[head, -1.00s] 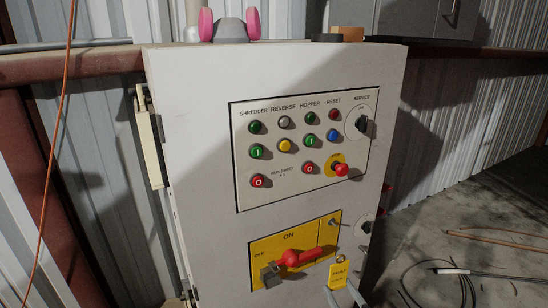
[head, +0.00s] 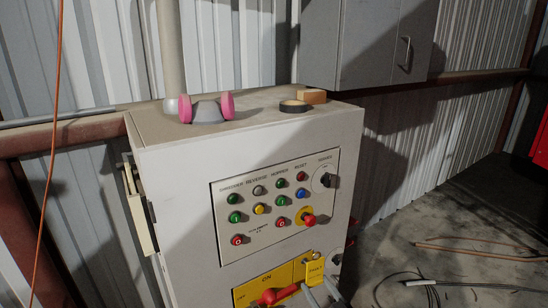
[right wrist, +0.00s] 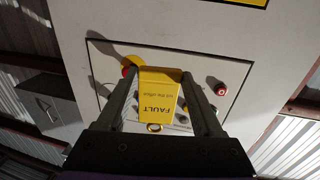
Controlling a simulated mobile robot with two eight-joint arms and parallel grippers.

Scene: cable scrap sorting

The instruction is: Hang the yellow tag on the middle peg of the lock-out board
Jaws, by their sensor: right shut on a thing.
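The yellow tag (head: 314,271), marked FAULT, is in front of the control cabinet, low in the head view. My right gripper (head: 319,286) is shut on it. In the right wrist view the tag (right wrist: 160,92) sits between the two fingers of my right gripper (right wrist: 160,80), its lettering upside down and its ring hole towards the bottom of the picture. The button panel (right wrist: 240,70) lies behind it there. I cannot make out the lock-out board or its middle peg in either view. My left gripper is not in view.
The control cabinet (head: 180,235) carries buttons, a red emergency stop (head: 308,220) and a red handle (head: 275,296) on a yellow plate. Pink ear defenders (head: 208,108), a tape roll (head: 293,106) and a wooden block (head: 312,96) lie on top. A grey wall cabinet (head: 370,45) hangs behind.

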